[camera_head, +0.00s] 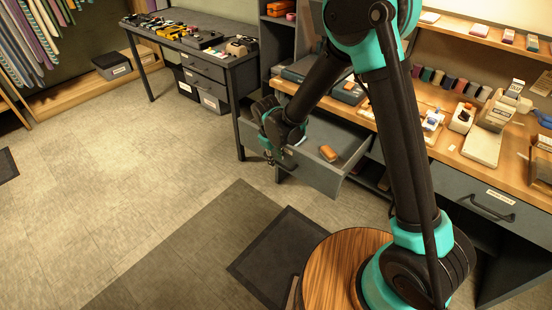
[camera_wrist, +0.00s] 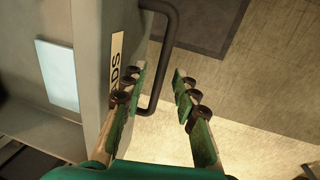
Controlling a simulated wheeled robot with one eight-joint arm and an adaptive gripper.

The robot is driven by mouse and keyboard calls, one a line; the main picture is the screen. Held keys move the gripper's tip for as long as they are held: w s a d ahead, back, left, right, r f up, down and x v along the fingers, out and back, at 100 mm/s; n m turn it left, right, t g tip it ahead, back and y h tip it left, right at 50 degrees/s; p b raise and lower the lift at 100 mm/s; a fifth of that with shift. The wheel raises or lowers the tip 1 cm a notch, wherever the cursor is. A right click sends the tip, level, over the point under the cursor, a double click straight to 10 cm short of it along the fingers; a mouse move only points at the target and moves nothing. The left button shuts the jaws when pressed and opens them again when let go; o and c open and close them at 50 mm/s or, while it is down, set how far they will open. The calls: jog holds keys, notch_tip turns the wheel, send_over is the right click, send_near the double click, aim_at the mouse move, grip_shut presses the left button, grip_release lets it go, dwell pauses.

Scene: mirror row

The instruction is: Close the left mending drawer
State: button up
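The left mending drawer (camera_head: 312,172) stands pulled out from the workbench, with an orange item (camera_head: 328,153) inside it. My gripper (camera_head: 270,153) is at the left end of its front in the head view, and the arm hides part of the drawer. In the wrist view, the drawer front (camera_wrist: 95,30) carries a partly hidden label (camera_wrist: 117,55) and a dark bar handle (camera_wrist: 170,60). My gripper (camera_wrist: 160,78) is open there, and the lower part of the handle appears between its two fingers. I cannot tell whether either finger touches it.
The workbench top (camera_head: 450,140) holds spools and boxes. A closed drawer (camera_head: 490,203) is at its right. A dark side table (camera_head: 200,55) with tools stands at the back left. A round wooden stool-like top (camera_head: 330,265) is in front.

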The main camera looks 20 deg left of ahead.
grip_shut()
jog(key=w+d, duration=0.3)
jog(key=w, duration=0.6)
jog(key=w+d, duration=0.4)
jog(key=w, duration=0.5)
jog(key=w+d, duration=0.4)
jog(key=w, duration=0.5)
jog(key=shift+w+d, duration=0.15)
jog(key=shift+o, duration=0.7)
grip_release()
jog(key=shift+w, duration=0.1)
jog(key=shift+r, duration=0.1)
